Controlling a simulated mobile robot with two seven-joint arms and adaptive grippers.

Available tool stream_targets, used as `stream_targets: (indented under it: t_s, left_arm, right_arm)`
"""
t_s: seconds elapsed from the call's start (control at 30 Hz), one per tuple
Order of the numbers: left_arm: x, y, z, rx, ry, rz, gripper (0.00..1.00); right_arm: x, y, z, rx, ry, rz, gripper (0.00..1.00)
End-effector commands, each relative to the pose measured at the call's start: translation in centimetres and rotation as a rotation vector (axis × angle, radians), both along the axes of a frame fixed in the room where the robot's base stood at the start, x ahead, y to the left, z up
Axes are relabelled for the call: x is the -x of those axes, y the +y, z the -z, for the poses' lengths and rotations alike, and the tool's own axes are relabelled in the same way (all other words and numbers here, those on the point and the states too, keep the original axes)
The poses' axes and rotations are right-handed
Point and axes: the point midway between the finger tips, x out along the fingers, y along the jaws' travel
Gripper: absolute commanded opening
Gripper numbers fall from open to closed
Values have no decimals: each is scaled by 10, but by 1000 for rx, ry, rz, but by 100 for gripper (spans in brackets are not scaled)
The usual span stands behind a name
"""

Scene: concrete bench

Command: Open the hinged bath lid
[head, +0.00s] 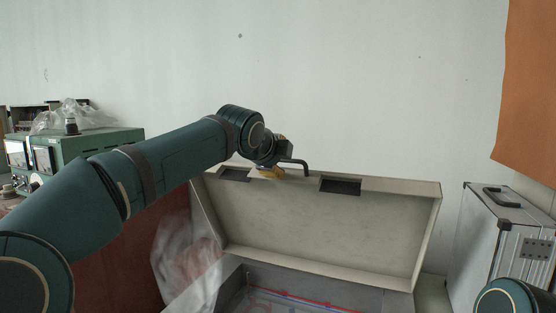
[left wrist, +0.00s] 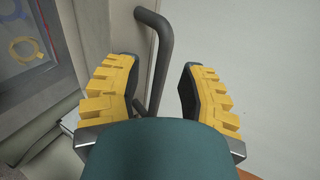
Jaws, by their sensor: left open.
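The bath lid (head: 325,222) stands raised at the back of the bath (head: 238,290), its pale inner face towards me and two dark cut-outs near its upper edge. A dark bent handle (head: 297,163) sticks out at that edge. My left gripper (head: 273,172) is at the handle, partly hidden by its own wrist. In the left wrist view the yellow-padded fingers are apart, with the handle bar (left wrist: 165,55) running between them, nearer the left finger. I cannot tell whether they touch. My right gripper is out of view.
A green instrument (head: 95,152) with plastic wrap stands at the left. Clear crumpled plastic (head: 187,262) hangs by the bath's left side. A silver case (head: 497,240) stands at the right. The wall (head: 350,80) is behind the lid.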

Motion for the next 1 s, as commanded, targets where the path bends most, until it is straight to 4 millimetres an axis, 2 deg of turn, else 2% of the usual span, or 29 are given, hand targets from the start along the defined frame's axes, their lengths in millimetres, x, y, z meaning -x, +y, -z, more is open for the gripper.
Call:
stream_targets:
  t_s: [0.17, 0.4, 0.6, 0.8, 1.0]
  left_arm:
    - [21, 8, -12, 0, -3, 0, 40]
    - [63, 24, -35, 1, -4, -1, 40]
    - [89, 33, -48, 2, -4, -1, 40]
    - [99, 36, -53, 1, -3, -1, 40]
    - [99, 37, -54, 1, -3, -1, 40]
  right_arm:
    - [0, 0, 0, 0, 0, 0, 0]
    - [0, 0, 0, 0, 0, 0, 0]
    - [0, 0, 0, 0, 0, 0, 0]
    - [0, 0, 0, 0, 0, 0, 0]
    - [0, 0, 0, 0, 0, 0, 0]
